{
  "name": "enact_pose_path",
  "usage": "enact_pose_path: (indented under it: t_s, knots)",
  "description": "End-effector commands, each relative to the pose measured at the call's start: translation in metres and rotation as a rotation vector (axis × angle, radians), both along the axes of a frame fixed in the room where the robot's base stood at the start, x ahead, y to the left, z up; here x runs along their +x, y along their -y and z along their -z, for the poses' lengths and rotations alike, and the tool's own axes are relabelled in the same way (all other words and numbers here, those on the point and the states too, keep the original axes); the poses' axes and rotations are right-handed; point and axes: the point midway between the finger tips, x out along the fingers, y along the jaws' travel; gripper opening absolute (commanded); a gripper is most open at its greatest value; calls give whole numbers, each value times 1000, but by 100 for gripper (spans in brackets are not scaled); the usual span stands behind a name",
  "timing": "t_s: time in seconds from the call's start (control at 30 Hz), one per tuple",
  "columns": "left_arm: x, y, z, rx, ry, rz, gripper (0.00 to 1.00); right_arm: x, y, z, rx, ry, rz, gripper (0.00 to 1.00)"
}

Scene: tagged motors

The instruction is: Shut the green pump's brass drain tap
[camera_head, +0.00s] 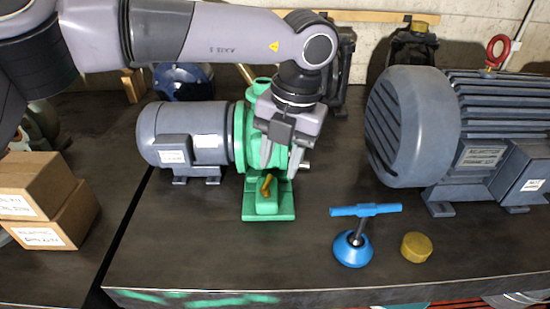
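The green pump (240,142) stands on the dark workbench, joined to a grey motor (197,133) on its left. Its brass drain tap (267,186) sits low at the front, above the green foot plate (254,212). The tap's lever looks roughly upright and slightly slanted; whether the tap is open or shut I cannot tell. My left gripper (279,169) points down in front of the pump, just above the tap. Its two fingers are apart with nothing visible between them, and they hide part of the pump body. My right gripper is out of view.
A large grey motor (412,130) stands at the right. A blue T-handled tool (352,248) and a brass-coloured cap (416,247) sit near the front edge. Cardboard boxes (62,222) are at the left. The bench in front of the pump is clear.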

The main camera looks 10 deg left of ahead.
Motion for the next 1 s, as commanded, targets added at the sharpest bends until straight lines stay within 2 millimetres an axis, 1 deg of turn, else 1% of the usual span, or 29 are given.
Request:
enact_pose_path:
  t_s: [0.07, 0.17, 0.27, 0.5, 0.6, 0.73, 0.97, 1.0]
  knots:
    - [4, -7, -6, 28, 22, -16, 40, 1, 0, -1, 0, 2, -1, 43]
    - [6, -12, -4, 41, 30, -24, 40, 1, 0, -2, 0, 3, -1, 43]
    - [7, -14, 8, 41, 28, -23, 40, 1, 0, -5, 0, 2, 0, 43]
    - [7, -21, 44, 38, 27, -22, 40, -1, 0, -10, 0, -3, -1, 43]
    - [8, -23, 55, 38, 27, -22, 40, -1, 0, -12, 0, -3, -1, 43]
    - [8, -24, 60, 38, 29, -22, 40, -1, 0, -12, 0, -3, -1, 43]
    - [8, -24, 61, 37, 30, -22, 40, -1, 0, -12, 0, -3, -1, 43]
    - [8, -23, 61, 37, 29, -22, 27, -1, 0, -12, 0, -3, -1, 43]
